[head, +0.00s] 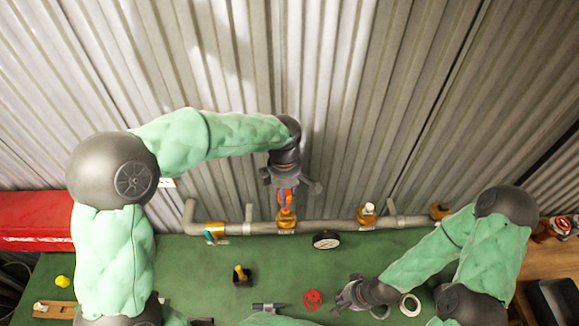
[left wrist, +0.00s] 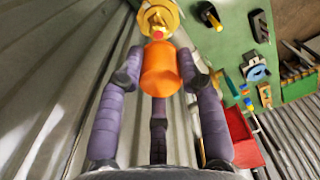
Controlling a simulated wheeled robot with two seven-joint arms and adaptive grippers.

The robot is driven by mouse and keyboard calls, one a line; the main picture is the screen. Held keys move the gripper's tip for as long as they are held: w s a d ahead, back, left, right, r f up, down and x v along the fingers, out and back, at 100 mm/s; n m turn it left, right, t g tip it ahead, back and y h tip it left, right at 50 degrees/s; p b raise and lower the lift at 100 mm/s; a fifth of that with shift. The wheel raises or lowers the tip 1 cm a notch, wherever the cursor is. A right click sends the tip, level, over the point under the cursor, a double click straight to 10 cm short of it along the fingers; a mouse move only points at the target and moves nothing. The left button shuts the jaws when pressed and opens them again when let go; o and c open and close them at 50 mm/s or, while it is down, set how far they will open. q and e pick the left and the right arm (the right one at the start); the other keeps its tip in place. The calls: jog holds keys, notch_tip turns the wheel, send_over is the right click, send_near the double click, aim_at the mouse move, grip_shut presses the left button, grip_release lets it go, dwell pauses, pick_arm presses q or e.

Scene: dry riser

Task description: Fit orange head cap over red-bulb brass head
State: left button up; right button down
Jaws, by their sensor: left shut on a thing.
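My left gripper (head: 285,197) is shut on the orange head cap (left wrist: 160,70), with its purple-grey fingers around the cap's sides. The brass head (left wrist: 158,15) with its red bulb (left wrist: 158,35) lies just beyond the cap in the left wrist view. In the head view the cap is directly above the brass fitting (head: 286,222) on the grey pipe. The cap appears close to the bulb but the bulb still shows; I cannot tell whether they touch. My right gripper (head: 346,293) is low over the green table, its fingers spread and empty.
The grey pipe (head: 330,225) runs along the back edge by the corrugated wall, with another brass fitting (head: 366,213). A black gauge (head: 326,239), a red wheel (head: 312,299), a white ring (head: 409,305) and a yellow-and-black item (head: 241,275) lie on the green table (head: 200,270).

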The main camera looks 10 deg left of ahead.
aim_at(286, 209)
pick_arm(q)
jog(key=shift+w+r, duration=0.1)
jog(key=shift+r, duration=0.25)
pick_arm(e)
jog(key=shift+r, duration=0.25)
jog(key=shift+w+f, duration=0.1)
jog(key=shift+f, duration=0.05)
